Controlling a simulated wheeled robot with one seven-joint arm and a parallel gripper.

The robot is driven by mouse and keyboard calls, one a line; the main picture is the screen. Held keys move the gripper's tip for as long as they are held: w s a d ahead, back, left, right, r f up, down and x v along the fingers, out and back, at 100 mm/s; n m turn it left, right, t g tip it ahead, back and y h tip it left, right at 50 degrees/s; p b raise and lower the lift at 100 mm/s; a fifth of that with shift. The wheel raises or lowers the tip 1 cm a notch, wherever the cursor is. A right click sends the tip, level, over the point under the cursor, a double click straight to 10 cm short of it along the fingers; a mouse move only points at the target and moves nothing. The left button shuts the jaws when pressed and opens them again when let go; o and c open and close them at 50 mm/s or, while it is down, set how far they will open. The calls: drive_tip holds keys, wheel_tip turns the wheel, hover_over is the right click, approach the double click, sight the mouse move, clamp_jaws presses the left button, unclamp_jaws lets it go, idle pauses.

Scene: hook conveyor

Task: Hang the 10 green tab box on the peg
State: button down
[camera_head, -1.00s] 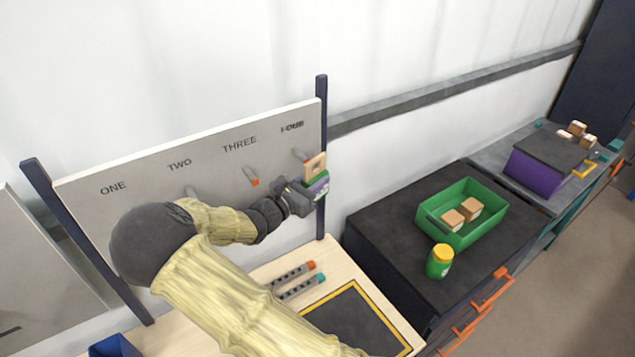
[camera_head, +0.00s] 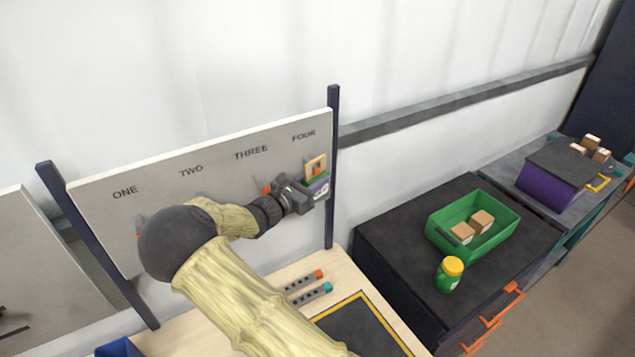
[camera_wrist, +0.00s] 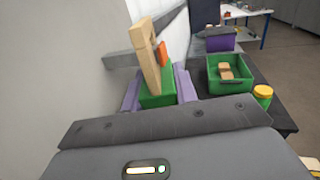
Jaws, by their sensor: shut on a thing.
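The green tab box (camera_head: 319,193) has a wooden tab (camera_head: 316,165) standing up from its top. It is at the right end of the grey board, below the word FOUR. My gripper (camera_head: 316,187) is shut on its body, with purple fingers on both sides. In the wrist view the green box (camera_wrist: 158,98) sits between the fingers, its tab (camera_wrist: 149,60) upright. An orange peg tip (camera_wrist: 162,53) shows on the right side of the tab, and orange shows at the tab's opening in the head view. The peg seems to pass through the tab; its shaft is hidden.
The board (camera_head: 225,163) has labelled places ONE to FOUR; another orange-tipped peg (camera_head: 265,189) is near THREE. A dark post (camera_head: 332,220) stands just right of the box. A green crate (camera_head: 437,243) with two wooden-topped boxes and a yellow-lidded jar (camera_head: 449,276) stand farther right.

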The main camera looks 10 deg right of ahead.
drive_tip(key=shift+w+a, duration=0.25)
drive_tip(key=shift+w, duration=0.5)
drive_tip(key=shift+w+a+f, duration=0.1)
drive_tip(key=shift+a, duration=0.15)
drive_tip(key=c, duration=1)
unclamp_jaws()
